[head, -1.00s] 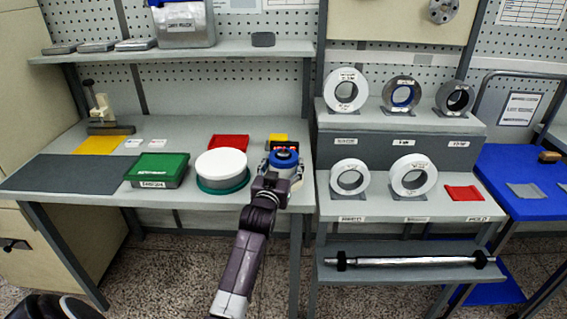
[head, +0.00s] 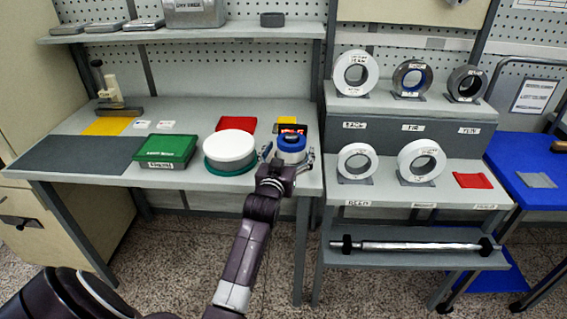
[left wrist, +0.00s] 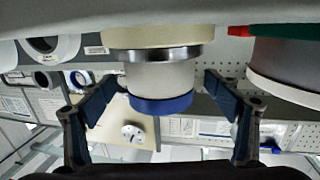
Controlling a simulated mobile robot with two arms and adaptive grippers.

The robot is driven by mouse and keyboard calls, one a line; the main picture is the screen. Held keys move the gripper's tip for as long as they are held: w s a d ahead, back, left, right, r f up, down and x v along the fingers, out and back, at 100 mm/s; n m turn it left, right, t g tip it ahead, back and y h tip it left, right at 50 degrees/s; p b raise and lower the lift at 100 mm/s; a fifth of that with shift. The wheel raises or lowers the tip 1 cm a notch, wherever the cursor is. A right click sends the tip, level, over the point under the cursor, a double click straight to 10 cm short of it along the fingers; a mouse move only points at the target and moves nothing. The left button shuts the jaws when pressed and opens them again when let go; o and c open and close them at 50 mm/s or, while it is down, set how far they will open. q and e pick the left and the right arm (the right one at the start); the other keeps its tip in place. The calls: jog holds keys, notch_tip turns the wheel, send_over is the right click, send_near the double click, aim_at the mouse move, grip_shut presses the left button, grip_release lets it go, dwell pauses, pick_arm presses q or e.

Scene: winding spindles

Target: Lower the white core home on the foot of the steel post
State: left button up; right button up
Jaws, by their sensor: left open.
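The white core (left wrist: 162,76) has a blue rim (head: 291,145) and stands at the right end of the workbench. In the left wrist view, which is upside down, its white wall meets a polished steel ring (left wrist: 160,53) on a cream base (left wrist: 160,36). I see no clear gap between wall and ring. The steel post is hidden, and I cannot tell how far down the core sits on it. My left gripper (head: 288,157) is open, its fingers apart on both sides of the core. In the wrist view the fingers (left wrist: 160,100) stand clear of it. My right gripper is out of view.
A white drum on a green disc (head: 230,171) stands just left of the core. A green box (head: 167,149) is further left. A red digital display (head: 292,129) sits behind the core. A stepped rack with several rings (head: 356,72) and a steel bar (head: 415,246) are at right.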

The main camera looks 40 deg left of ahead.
pick_arm(q)
jog(key=v, duration=0.9)
jog(key=shift+s+d, duration=0.2)
jog(key=shift+s, duration=0.2)
